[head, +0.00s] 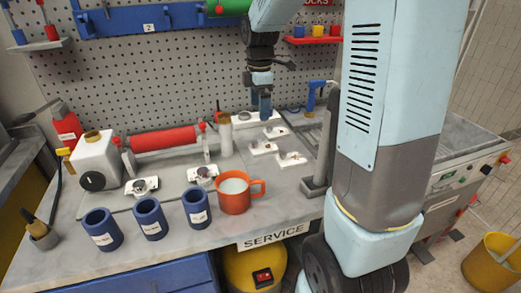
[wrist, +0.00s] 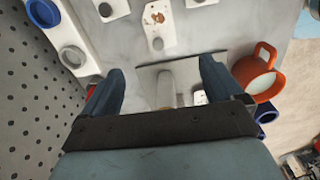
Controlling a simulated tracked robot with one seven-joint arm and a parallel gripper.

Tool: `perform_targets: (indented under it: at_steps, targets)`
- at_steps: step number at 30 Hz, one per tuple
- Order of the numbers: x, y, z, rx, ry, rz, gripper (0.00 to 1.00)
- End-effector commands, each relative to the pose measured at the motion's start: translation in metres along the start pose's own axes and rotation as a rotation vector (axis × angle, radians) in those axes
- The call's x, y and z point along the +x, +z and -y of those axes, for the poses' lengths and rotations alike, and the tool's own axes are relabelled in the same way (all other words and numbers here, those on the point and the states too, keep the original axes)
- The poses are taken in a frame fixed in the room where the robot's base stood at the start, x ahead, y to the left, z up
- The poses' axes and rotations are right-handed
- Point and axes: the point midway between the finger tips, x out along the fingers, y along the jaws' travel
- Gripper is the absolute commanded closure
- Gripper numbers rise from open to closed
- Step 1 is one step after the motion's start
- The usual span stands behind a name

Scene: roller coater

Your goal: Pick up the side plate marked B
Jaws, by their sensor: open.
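My gripper (head: 265,108) hangs over the back of the bench, pointing down, above a group of small white plates. In the wrist view my gripper (wrist: 161,68) is open, its two dark blue fingers wide apart. White plates lie on the bench on the right, including a left one (head: 262,148), a front one (head: 292,159) and a back one (head: 276,132). Some white plates also show at the top of the wrist view (wrist: 158,38). No letter B is readable, so I cannot tell which plate is B. Nothing is clearly held.
An orange mug (head: 235,199) and several blue cups (head: 151,222) stand along the front. A perforated board (head: 180,60) rises behind.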

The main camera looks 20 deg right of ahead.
Motion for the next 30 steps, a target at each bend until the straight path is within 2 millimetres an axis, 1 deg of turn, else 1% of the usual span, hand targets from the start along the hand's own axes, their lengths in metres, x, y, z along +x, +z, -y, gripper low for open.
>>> perform_targets:
  at_steps: [3,5,8,18,21,28,30]
  targets:
    - [0.009,-0.001,-0.007,-0.052,-0.017,-0.001,0.06]
    - [0.013,-0.001,-0.009,-0.065,-0.021,-0.001,0.06]
    - [0.024,-0.001,-0.009,-0.072,-0.025,-0.002,0.06]
    - [0.080,-0.001,-0.007,-0.070,-0.024,-0.001,0.06]
    - [0.090,-0.001,-0.007,-0.069,-0.023,-0.001,0.06]
    - [0.102,-0.002,-0.005,-0.070,-0.023,-0.001,0.06]
    - [0.110,-0.004,-0.003,-0.070,-0.023,-0.001,0.06]
